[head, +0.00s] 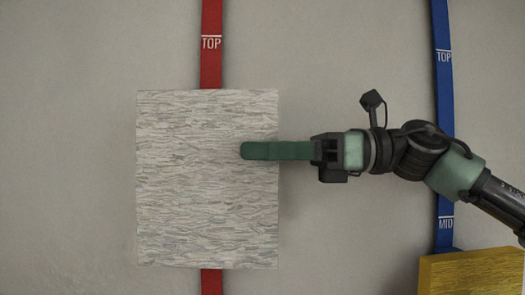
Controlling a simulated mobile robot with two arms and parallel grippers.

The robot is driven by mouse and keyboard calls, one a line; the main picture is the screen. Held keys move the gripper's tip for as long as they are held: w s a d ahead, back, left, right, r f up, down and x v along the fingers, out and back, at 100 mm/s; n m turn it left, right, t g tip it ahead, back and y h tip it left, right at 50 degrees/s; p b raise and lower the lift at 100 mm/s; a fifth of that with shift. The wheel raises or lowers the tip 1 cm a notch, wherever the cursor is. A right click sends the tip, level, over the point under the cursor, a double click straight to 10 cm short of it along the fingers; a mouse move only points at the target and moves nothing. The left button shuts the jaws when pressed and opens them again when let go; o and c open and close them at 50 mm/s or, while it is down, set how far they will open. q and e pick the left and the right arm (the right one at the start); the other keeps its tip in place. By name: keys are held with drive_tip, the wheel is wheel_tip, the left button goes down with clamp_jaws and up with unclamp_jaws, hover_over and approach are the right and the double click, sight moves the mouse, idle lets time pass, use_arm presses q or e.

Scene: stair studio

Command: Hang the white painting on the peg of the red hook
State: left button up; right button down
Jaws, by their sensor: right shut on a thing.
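The white painting (185,180), a pale panel with fine grey wavy strokes, is upright in front of the red strip on the wall. My right gripper (250,151) comes in from the right and is shut on the painting's right edge. One green finger lies across its front; the other finger is hidden behind it. The red strip (211,60), marked TOP, shows above and below the painting. The peg of the red hook is not visible, and the painting covers the middle of the strip. I cannot tell whether the painting touches a peg. My left gripper is not in view.
A blue strip (444,100) with TOP and MID marks runs down the wall at the right, partly behind my right arm. A yellow panel (470,275) is at its lower end, bottom right. The grey wall left of the painting is bare.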

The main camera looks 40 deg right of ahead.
drive_tip(key=shift+f, duration=0.15)
idle(0.3)
drive_tip(key=c, duration=1.1)
unclamp_jaws()
drive_tip(key=shift+o, duration=0.2)
drive_tip(key=b+v, duration=0.4)
drive_tip(key=v, duration=0.3)
drive_tip(key=shift+s+d, duration=0.3)
drive_tip(key=shift+s, duration=0.05)
